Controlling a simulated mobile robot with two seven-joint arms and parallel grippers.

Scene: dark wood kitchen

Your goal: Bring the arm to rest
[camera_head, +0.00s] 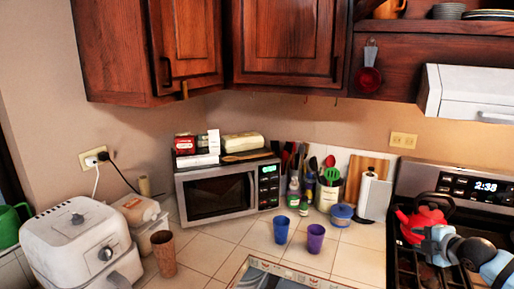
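My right arm comes in from the lower right, over the stove. Its gripper (424,239) is small in the head view and points left, in front of the red kettle (431,215). The gripper overlaps the lower part of the kettle in the picture. I cannot tell whether its fingers touch the kettle or are open or shut. The kettle stands on the black stove top (402,266), with its dark handle up. My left arm and gripper are not in view.
A blue cup (281,230) and a purple cup (315,239) stand on the tiled counter (358,262). A brown cup (164,254), an air fryer (82,243) and a microwave (217,193) are further left. A paper towel roll (374,196) stands left of the stove. A white hood (468,93) hangs above.

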